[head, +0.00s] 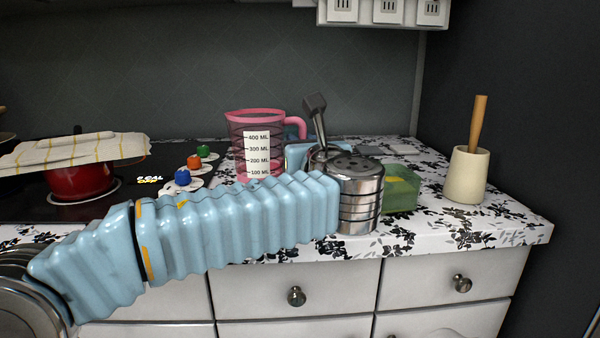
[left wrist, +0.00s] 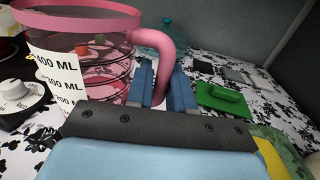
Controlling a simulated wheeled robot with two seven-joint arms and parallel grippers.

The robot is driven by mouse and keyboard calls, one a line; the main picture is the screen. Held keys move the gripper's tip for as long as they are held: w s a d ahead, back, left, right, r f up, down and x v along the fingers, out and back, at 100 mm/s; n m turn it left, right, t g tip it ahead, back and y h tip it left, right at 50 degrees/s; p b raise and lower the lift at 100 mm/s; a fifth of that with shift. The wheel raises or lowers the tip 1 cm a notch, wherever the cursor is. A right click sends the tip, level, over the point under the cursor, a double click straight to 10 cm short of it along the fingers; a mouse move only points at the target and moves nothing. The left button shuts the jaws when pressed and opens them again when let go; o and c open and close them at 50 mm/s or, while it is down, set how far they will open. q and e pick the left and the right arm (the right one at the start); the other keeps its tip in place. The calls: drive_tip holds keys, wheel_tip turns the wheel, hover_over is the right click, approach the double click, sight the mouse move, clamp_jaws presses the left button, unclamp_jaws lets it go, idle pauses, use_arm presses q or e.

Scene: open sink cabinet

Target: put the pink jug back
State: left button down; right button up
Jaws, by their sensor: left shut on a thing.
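The pink jug (head: 250,150) is a clear measuring jug with a pink rim, pink handle and a white scale label. It stands upright behind my left arm in the head view, around the right end of the black stove. My arm hides part of its base, so I cannot tell whether it touches the surface. In the left wrist view the jug (left wrist: 85,65) fills the upper left. My left gripper (left wrist: 166,88) has its blue fingers on either side of the pink handle and is shut on it. My right gripper is not in view.
Stove knobs (head: 183,177) lie left of the jug. A green box (head: 402,190) and a cream holder with a wooden handle (head: 466,175) stand to the right. The counter's front edge is above white drawers (head: 420,285).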

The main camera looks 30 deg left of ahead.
use_arm(q)
drive_tip(key=f, duration=0.1)
drive_tip(key=w+f, duration=0.1)
drive_tip(key=f, duration=0.1)
drive_tip(key=w+a+f, duration=0.1)
drive_tip(key=shift+f, duration=0.15)
drive_tip(key=shift+s+f, duration=0.15)
drive_tip(key=shift+f, duration=0.4)
drive_tip(key=shift+f+b, duration=0.1)
drive_tip(key=shift+b, duration=0.2)
drive_tip(key=shift+f, duration=0.15)
drive_tip(key=c, duration=1)
unclamp_jaws()
drive_tip(key=shift+r, duration=0.2)
drive_tip(key=shift+d, duration=0.15)
drive_tip(key=b+v, duration=0.1)
drive_tip(key=v, duration=1)
drive_tip(key=shift+s+d+r, duration=0.1)
drive_tip(key=shift+s+d, duration=0.1)
drive_tip(key=shift+s, duration=0.15)
